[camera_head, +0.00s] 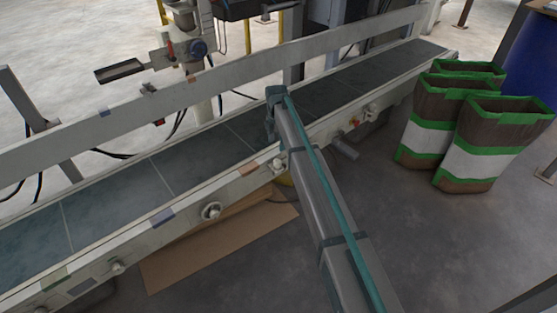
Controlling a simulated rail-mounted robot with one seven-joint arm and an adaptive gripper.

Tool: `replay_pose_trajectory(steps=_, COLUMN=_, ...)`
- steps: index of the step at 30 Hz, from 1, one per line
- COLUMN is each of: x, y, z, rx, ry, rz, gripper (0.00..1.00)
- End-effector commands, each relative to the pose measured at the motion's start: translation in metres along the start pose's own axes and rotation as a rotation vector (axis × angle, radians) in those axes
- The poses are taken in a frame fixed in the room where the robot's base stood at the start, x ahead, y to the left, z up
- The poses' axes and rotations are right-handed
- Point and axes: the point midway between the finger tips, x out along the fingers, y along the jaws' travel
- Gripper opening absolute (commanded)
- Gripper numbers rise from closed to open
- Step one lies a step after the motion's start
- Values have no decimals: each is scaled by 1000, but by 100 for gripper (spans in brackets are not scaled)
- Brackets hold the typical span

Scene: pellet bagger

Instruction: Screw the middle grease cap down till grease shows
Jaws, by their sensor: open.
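Several pale round fittings sit along the front side of the conveyor (160,188). One is a larger ringed knob (211,211), another is a smaller knob (117,268) to its left, and a third pale fitting (278,165) is right beside my arm. I cannot tell which of them is the middle grease cap, and no grease can be made out at this size. My grey arm with a teal strip reaches up from the bottom to the conveyor's front edge. My gripper cannot be made out; the arm's far end hides that area.
Brown, white and green bags (490,140) stand on the floor at right, near a blue drum (525,65). Flattened cardboard (215,248) lies under the conveyor's front side. A machine head (190,45) stands behind the belt. The floor at lower right is clear.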

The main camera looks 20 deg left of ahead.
Motion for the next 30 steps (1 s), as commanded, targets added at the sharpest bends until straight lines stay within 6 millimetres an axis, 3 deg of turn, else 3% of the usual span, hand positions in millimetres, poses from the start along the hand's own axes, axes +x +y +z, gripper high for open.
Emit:
replay_pose_trajectory(steps=5, x=15, y=0, z=0, rx=-14, ry=1, rz=-1, gripper=60)
replay_pose_trajectory(steps=21, x=97, y=0, z=0, rx=-11, ry=0, rz=0, gripper=60)
replay_pose_trajectory(steps=30, x=108, y=0, z=0, rx=-11, ry=0, rz=0, gripper=60)
